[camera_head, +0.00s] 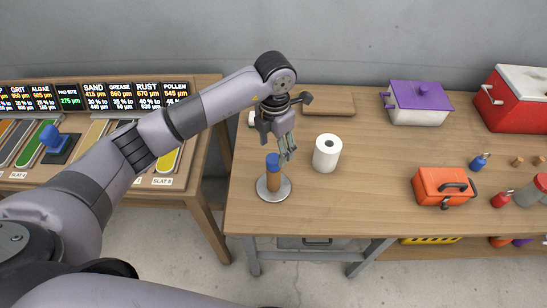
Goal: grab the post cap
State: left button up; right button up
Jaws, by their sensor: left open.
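The post cap (272,160) looks like a blue piece on top of a short brown post (273,181), which stands upright on a round grey base plate (284,190). It is near the left end of the wooden workbench. My left gripper (287,152) is open, with its fingers pointing down. In the picture its fingertips are just right of the cap and very close to it. I cannot tell whether they touch it. My right gripper is not in view.
A white paper roll (327,153) stands close right of my left gripper. An orange toolbox (440,187), a white box with a purple lid (418,108) and a red cooler (516,103) stand farther right. The workbench (350,205) is clear in front of the roll.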

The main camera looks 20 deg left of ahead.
aim_at(273, 158)
pick_arm(q)
jog(key=shift+s+f+p, duration=0.1)
jog(key=shift+f+p, duration=0.25)
jog(key=shift+p, duration=0.05)
notch_tip(273, 158, down, 4)
jog(key=shift+s+a+r+p, duration=0.1)
jog(key=shift+r+p, duration=0.15)
jog(key=shift+p, duration=0.65)
jog(key=shift+f, duration=0.45)
jog(key=shift+c, duration=0.2)
jog(key=c, duration=1)
jog(key=shift+r, duration=0.1)
